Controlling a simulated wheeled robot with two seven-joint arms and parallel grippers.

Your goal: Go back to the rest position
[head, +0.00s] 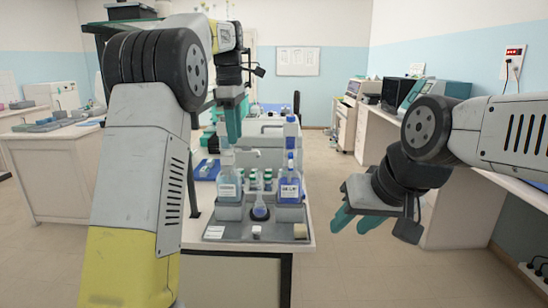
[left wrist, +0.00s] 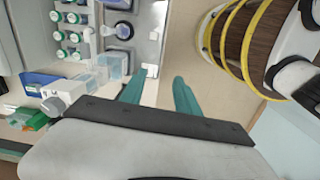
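My left gripper (head: 234,125) hangs fingers-down above the back of the bench. In the left wrist view its two teal fingers (left wrist: 158,86) are apart with nothing between them. My right gripper (head: 357,220) is to the right of the bench, over the floor. Its teal fingers show a gap and hold nothing. On the bench, a grey tray (head: 229,233) lies in front of a clear wash bottle (head: 230,186) and a blue-liquid bottle (head: 290,186). A small flask (head: 260,211) stands between them.
Green-capped vials (left wrist: 58,36) stand in rows behind the flask. A blue rack (head: 207,170) lies left of the bottles. A side counter (head: 462,213) with equipment stands at the right, near my right arm. Another bench (head: 55,160) is at the left. The floor between is clear.

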